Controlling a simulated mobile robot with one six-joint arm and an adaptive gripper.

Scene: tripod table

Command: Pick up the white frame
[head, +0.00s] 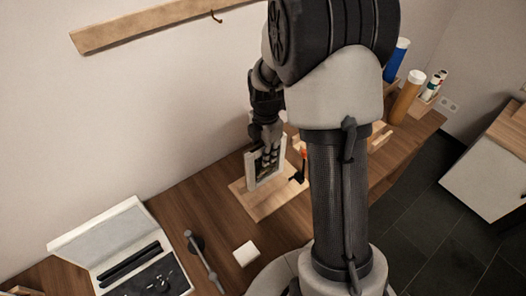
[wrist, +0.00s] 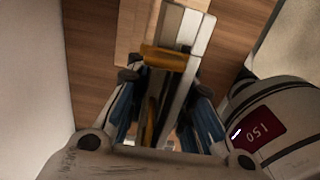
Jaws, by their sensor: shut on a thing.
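The white frame (head: 250,171) stands upright on a light wooden board on the table, with a dark picture inside it. My gripper (head: 268,143) is at its top edge, coming from above. In the wrist view the frame's pale bars (wrist: 186,28) run up from between my two fingers, seen edge-on. My gripper (wrist: 163,108) is shut on the frame. A yellow-brown bar (wrist: 164,57) lies across the pale bars near the fingertips. The fingers hide part of the frame's top. I cannot tell whether its base touches the board.
The wooden board (head: 247,203) carries a small black and orange item (head: 300,170) right of the frame. An open white case (head: 125,250), a dark-handled tool (head: 200,258) and a white block (head: 246,253) lie in front.

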